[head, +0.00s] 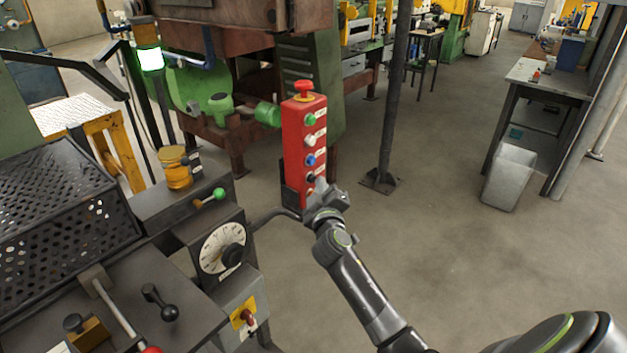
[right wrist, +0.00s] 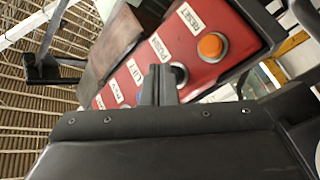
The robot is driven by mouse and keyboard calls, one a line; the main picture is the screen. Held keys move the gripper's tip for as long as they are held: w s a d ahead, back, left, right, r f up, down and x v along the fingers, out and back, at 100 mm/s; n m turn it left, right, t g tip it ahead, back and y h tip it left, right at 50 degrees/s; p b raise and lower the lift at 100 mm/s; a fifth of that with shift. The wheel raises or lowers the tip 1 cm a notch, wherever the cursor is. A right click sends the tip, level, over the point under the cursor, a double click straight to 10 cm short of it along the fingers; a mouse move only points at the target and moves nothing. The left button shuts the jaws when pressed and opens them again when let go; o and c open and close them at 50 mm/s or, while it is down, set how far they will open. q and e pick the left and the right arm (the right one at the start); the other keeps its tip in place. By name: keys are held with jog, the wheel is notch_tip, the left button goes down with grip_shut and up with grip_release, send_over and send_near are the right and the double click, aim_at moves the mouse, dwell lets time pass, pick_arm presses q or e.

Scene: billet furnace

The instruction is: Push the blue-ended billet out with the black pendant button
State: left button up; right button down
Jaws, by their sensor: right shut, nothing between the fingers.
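The red pendant box (head: 293,150) stands upright in the head view, with a column of coloured buttons and a red mushroom knob (head: 304,88) on top. The black button (head: 310,178) is low on its face; in the right wrist view the dark button (right wrist: 180,73) sits by the PUSH label. My right gripper (head: 321,187) is shut and empty, its tips at the lower part of the box. In the right wrist view its fingertips (right wrist: 158,72) overlap the area beside the dark button; I cannot tell whether they touch it. No blue-ended billet shows. My left gripper is out of view.
An orange button (right wrist: 211,46) by the RESET label is close to the fingers. A dial panel (head: 222,248) and a perforated guard (head: 60,215) stand at left. A dark post (head: 395,100) rises behind the box. The floor at right is open, with a grey bin (head: 509,178) farther off.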

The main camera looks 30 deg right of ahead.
jog(key=shift+w+a+b, duration=0.2)
jog(key=shift+w+b, duration=0.1)
jog(key=shift+w, duration=0.2)
dwell(0.5)
jog(key=shift+s+d, duration=0.1)
jog(key=shift+s, duration=0.05)
jog(key=shift+s+d, duration=0.25)
jog(key=shift+s, duration=0.5)
jog(key=shift+p, duration=0.3)
jog(key=shift+s+d+p, duration=0.15)
jog(key=shift+s+d, duration=0.15)
jog(key=shift+s, duration=0.45)
jog(key=shift+s+d+p, duration=0.15)
jog(key=shift+s+d, duration=0.2)
jog(key=shift+s, duration=0.45)
jog(key=shift+s+d+p, duration=0.15)
jog(key=shift+s+d, duration=0.15)
jog(key=shift+s, duration=0.45)
dwell(0.9)
